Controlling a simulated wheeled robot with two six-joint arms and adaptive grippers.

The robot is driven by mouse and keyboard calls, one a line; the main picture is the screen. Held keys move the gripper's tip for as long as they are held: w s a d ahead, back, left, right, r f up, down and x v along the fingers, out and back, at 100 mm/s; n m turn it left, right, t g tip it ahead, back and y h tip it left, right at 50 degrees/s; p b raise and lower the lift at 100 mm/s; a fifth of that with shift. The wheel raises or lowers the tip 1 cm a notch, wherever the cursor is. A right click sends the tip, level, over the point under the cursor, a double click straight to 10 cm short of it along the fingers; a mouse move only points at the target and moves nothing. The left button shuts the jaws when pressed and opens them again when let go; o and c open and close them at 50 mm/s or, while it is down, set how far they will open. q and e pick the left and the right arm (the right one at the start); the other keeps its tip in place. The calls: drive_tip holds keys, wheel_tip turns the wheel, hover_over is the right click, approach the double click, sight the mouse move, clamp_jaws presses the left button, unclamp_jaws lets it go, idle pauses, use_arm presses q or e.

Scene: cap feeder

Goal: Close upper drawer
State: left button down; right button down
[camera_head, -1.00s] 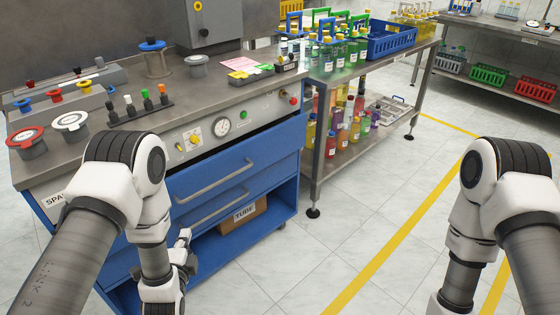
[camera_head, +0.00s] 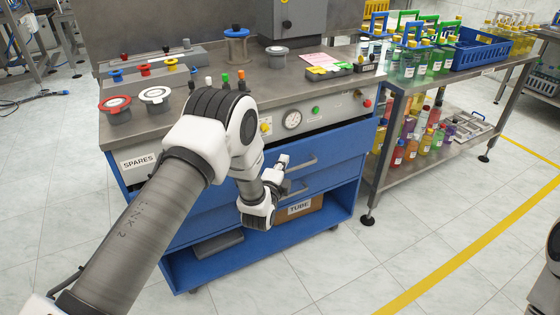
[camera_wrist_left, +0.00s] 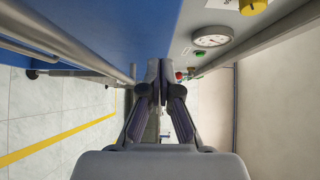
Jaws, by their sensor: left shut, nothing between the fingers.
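The upper drawer (camera_head: 335,146) is the top blue front of the cabinet, with a bar handle (camera_head: 301,163). A narrow dark gap shows between its top edge and the grey control panel; how far it stands out is hard to tell. My left gripper (camera_head: 284,160) is in front of the drawer, by the left end of the handle; contact cannot be told. In the left wrist view the left gripper (camera_wrist_left: 160,68) has its fingers together and empty, between the blue front (camera_wrist_left: 120,25) and the panel side. My right gripper is out of view.
A lower drawer with its own handle (camera_head: 296,189) sits beneath, above an open shelf with a tube box (camera_head: 300,208). The panel has a gauge (camera_head: 292,120) and knobs. A bottle rack table (camera_head: 440,150) stands to the right. Floor in front is clear.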

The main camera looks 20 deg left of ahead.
sight(270, 154)
use_arm(q)
drive_tip(key=shift+w+a, duration=0.6)
drive_tip(key=shift+a, duration=0.2)
drive_tip(key=w+a, duration=0.1)
drive_tip(key=w+a+b, duration=0.1)
drive_tip(key=a, duration=0.1)
drive_tip(key=shift+w+a, duration=0.25)
drive_tip(key=shift+w, duration=0.05)
drive_tip(key=shift+r, duration=0.3)
